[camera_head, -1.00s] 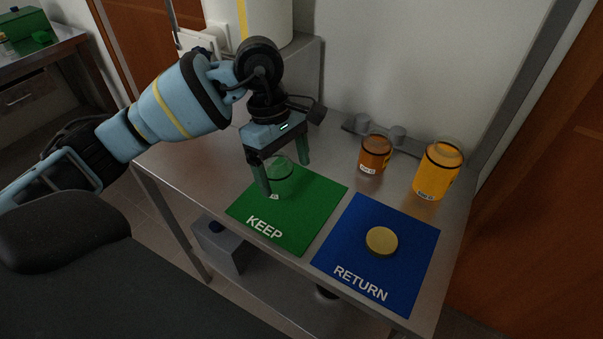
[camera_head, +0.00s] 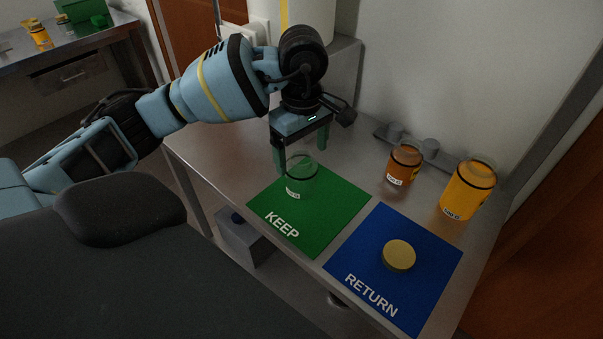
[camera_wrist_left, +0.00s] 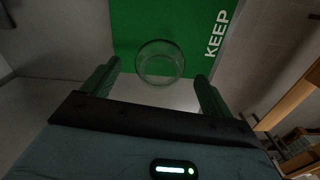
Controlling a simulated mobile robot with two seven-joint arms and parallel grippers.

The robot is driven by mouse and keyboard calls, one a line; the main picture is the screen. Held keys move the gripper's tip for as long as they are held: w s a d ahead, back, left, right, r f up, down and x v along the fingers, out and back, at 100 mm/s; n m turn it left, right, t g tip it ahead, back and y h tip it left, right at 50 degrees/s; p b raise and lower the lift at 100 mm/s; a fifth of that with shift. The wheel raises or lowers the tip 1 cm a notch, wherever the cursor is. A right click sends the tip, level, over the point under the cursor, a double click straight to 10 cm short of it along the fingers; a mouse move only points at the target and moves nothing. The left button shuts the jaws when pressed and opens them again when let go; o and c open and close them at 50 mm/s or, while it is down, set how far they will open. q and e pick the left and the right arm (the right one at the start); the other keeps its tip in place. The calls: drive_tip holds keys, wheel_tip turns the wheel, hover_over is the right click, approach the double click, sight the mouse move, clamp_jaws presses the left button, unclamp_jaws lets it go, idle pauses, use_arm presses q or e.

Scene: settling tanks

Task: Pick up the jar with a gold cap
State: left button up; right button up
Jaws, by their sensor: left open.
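A gold cap (camera_head: 399,250) shows on the blue RETURN mat (camera_head: 365,225); a short darker side is visible below it, and I cannot tell how much jar body is under it. A clear glass jar (camera_head: 301,182) with a small white label stands upright on the green KEEP mat (camera_head: 345,205), no cap visible on it. My left gripper (camera_head: 302,160) is open and empty, its fingers just behind and above the clear jar. In the left wrist view the clear jar (camera_wrist_left: 160,62) is just beyond the fingertips, between their lines. My right gripper is out of view.
An amber jar (camera_head: 403,165) and a larger orange jar (camera_head: 467,192) stand at the table's back right. A grey fixture (camera_head: 428,148) lies along the wall. A white cylinder (camera_head: 308,18) stands behind my left gripper. Another table (camera_head: 75,65) is at far left.

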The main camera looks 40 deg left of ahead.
sight(301, 157)
use_arm(q)
wheel_tip(301, 157, down, 4)
drive_tip(key=shift+a+r, duration=0.15)
drive_tip(key=shift+f, duration=0.6)
drive_tip(key=shift+c, duration=0.4)
drive_tip(key=c, duration=1.1)
drive_tip(key=shift+r, duration=0.1)
